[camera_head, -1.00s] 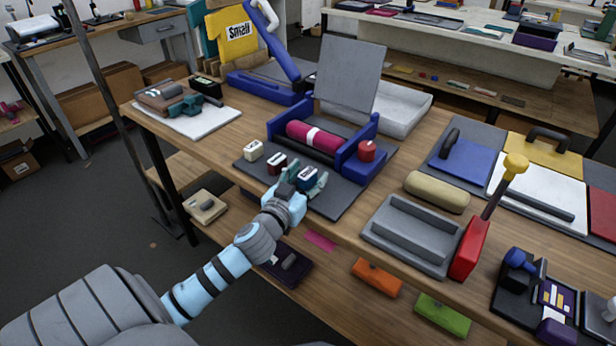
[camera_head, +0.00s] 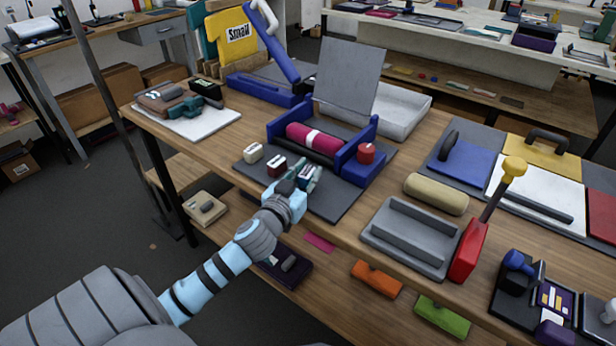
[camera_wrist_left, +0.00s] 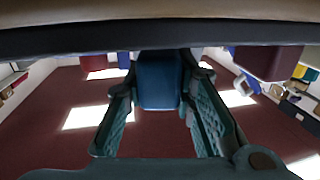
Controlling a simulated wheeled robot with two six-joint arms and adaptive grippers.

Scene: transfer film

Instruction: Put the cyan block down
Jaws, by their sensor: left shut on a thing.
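My left gripper (camera_head: 301,181) is at the front edge of the dark mat (camera_head: 332,204) on the wooden table. It is shut on the cyan block (camera_head: 306,171), which looks dark blue-teal with a pale label on top. In the left wrist view the cyan block (camera_wrist_left: 158,82) sits between the two teal fingers (camera_wrist_left: 160,105). I cannot tell whether the block touches the mat. A dark red block (camera_head: 276,166) stands close to its left, and a cream block (camera_head: 253,152) stands farther left. My right gripper is out of view.
A grey tray (camera_head: 400,244) and a beige roll (camera_head: 436,193) lie to the right. The mat's front right part is bare.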

